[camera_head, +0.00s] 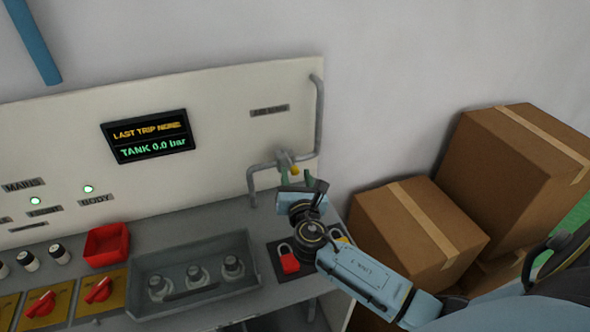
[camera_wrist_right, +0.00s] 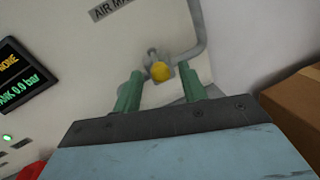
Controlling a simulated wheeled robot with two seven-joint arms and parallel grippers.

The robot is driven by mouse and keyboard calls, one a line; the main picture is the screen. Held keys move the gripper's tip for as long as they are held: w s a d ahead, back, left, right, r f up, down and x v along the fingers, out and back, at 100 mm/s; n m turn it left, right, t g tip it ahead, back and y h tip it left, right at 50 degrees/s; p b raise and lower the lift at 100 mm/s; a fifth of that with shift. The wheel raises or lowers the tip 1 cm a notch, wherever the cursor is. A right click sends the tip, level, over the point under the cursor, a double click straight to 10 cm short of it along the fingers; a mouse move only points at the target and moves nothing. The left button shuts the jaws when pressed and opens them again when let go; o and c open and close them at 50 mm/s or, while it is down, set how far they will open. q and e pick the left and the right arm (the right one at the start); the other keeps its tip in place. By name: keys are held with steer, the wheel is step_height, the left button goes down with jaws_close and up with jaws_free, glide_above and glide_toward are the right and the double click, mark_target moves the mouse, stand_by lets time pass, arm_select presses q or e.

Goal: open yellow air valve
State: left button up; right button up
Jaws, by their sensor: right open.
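The yellow air valve (camera_head: 295,170) sits on a grey pipe (camera_head: 262,167) at the right end of the white panel, under the air label. In the right wrist view the yellow valve knob (camera_wrist_right: 161,71) shows just beyond and between my green fingertips. My right gripper (camera_head: 297,177) is open and empty, just below and in front of the valve. Its two fingers stand apart in the right wrist view (camera_wrist_right: 160,88), and I see no contact with the knob. My left gripper is out of view.
A screen (camera_head: 150,136) reads TANK 0.0 bar. Below stand a red bin (camera_head: 107,244), a grey tray (camera_head: 150,311) with several round parts, and a red padlock (camera_head: 289,262) near my right wrist. Cardboard boxes (camera_head: 412,228) stand close on the right of my forearm.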

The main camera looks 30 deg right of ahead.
mark_target(290, 162)
steer(key=shift+x, duration=1.35)
steer(key=shift+c, duration=0.4)
jaws_close()
